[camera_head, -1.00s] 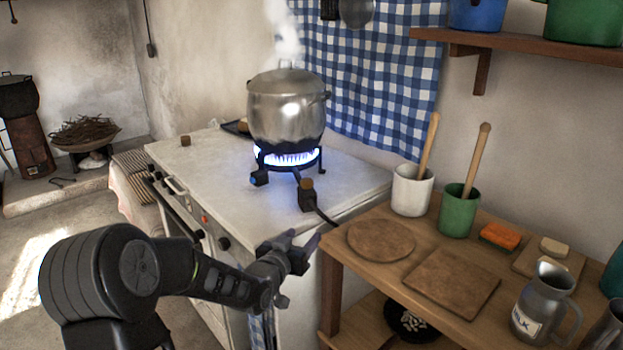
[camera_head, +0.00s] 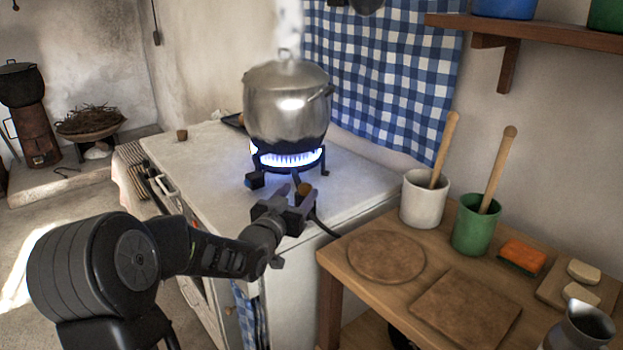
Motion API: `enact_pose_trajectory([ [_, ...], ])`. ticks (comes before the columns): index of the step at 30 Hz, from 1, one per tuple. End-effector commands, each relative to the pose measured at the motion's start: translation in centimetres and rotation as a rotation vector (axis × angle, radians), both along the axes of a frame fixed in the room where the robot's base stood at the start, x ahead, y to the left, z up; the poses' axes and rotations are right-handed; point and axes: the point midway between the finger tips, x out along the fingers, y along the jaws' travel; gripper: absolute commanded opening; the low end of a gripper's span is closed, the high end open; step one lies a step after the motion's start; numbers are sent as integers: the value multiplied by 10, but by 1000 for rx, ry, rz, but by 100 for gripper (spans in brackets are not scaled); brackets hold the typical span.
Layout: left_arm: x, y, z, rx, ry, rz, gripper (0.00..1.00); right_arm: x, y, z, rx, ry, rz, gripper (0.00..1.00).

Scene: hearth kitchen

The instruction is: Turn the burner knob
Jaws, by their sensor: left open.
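A lit gas burner (camera_head: 290,160) stands on the white stove top with blue flames under a steaming metal pot (camera_head: 287,108). A small brass-brown knob (camera_head: 304,188) shows at the burner's front, on the hose side. A dark block with a blue face (camera_head: 254,181) sits at its front left. My left gripper (camera_head: 289,203) is open, with its fingers right at the brass-brown knob. The gripper hides the dark body under that knob. I cannot tell whether the fingers touch it. My right gripper does not show.
A black hose (camera_head: 325,228) runs from the burner toward the wooden table (camera_head: 385,300). White (camera_head: 423,205) and green (camera_head: 474,228) pots with wooden-handled tools stand there. A checked curtain (camera_head: 385,80) hangs behind.

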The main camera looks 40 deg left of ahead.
Motion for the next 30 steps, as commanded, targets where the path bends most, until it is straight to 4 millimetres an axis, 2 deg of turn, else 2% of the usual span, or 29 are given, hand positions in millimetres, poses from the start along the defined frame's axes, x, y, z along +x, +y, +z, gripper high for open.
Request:
enact_pose_trajectory([
  [8, 11, 2, 0, -1, 1, -2, 53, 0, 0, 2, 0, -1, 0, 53],
  [21, 71, 16, 0, -1, 2, -2, 53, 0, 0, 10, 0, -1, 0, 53],
  [30, 76, 18, -1, -1, 1, -1, 53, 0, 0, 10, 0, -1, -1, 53],
])
